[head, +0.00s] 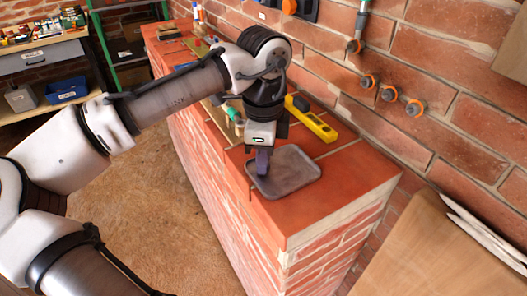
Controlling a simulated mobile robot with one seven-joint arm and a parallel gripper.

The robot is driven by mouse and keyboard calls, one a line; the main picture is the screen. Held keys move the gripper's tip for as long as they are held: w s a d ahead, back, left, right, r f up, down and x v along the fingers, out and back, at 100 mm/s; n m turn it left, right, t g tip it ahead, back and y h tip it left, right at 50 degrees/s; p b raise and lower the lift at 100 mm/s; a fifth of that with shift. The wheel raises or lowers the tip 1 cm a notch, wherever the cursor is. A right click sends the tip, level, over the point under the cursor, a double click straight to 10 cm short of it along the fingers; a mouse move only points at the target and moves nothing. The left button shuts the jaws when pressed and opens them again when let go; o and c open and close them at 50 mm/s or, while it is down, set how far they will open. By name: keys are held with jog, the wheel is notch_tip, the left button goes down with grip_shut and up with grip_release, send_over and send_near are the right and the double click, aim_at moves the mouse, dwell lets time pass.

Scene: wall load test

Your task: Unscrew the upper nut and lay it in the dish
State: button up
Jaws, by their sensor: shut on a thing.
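My gripper (262,166) points straight down over the left part of the grey dish (295,176), with its fingertips low, at or just above the dish floor. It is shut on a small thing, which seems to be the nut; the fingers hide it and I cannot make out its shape. The dish is shallow and lies flat on top of the brick ledge.
A yellow spirit level (316,122) lies on the ledge (330,200) behind the dish, close to my gripper. A tool with a teal handle (361,18) hangs on the wall. A workbench (40,60) with a blue bin (67,90) stands at the far left.

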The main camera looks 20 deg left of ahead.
jog(key=o, duration=0.9)
jog(key=shift+r, duration=0.1)
jog(key=shift+c, duration=0.2)
jog(key=shift+w+r+p, duration=0.15)
jog(key=shift+r+p, duration=0.55)
jog(key=shift+p, duration=0.15)
jog(key=shift+o, duration=0.3)
notch_tip(320, 180, up, 5)
jog(key=p, duration=0.5)
jog(key=shift+r+p, duration=0.2)
jog(key=shift+p, duration=0.2)
